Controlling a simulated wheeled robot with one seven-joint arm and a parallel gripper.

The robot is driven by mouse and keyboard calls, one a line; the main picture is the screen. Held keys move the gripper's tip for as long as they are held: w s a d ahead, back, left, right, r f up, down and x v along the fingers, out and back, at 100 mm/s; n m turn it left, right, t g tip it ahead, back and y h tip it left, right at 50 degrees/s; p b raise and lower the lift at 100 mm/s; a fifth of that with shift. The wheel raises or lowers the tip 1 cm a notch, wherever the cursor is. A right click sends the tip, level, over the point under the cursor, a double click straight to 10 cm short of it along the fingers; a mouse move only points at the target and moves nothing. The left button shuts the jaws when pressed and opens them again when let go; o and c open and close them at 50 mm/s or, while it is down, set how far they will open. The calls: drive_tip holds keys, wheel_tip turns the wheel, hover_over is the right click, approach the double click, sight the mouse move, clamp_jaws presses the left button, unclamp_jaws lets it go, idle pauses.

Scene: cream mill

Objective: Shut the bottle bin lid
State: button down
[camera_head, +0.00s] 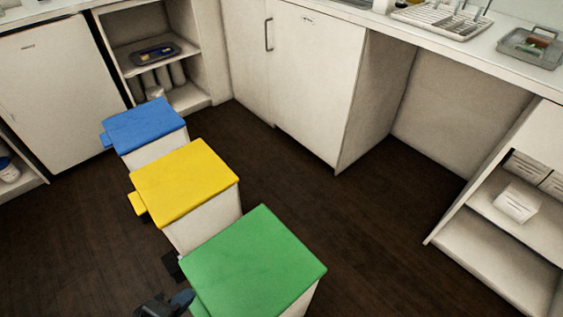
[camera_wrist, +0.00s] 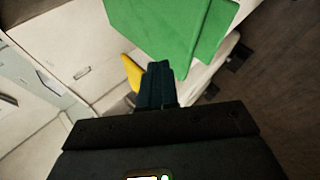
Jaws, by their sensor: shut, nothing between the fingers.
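Three white bins stand in a row, with a blue lid (camera_head: 145,125), a yellow lid (camera_head: 185,180) and a green lid (camera_head: 255,262). No label shows which one is the bottle bin. All three lids look down flat on their bins in the head view. My gripper (camera_head: 172,303) is low at the bottom edge, beside the front-left corner of the green-lidded bin. In the wrist view my gripper's fingers (camera_wrist: 157,85) are together and empty, just below the green lid (camera_wrist: 165,30). A yellow piece (camera_wrist: 132,73) shows beside the fingertips. Whether the fingers touch the green lid cannot be told.
An open shelf unit (camera_head: 152,60) and white cabinets (camera_head: 310,75) stand behind the bins. A counter (camera_head: 480,50) with a dish rack (camera_head: 440,18) runs along the right. A low shelf (camera_head: 500,240) stands at the right. The dark floor (camera_head: 365,225) between is clear.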

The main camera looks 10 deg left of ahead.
sight(194, 309)
drive_tip(key=shift+t+h, duration=0.4)
drive_tip(key=shift+t, duration=0.2)
drive_tip(key=f+b, duration=0.1)
drive_tip(key=f, duration=0.1)
drive_tip(key=f+b, duration=0.2)
drive_tip(key=s+a+f+b, duration=0.1)
drive_tip(key=f, duration=0.1)
drive_tip(key=shift+f+b, duration=0.25)
drive_tip(key=shift+b, duration=0.1)
drive_tip(key=shift+s+f+b, duration=0.2)
drive_tip(key=shift+f+b, duration=0.6)
drive_tip(key=shift+f, duration=0.3)
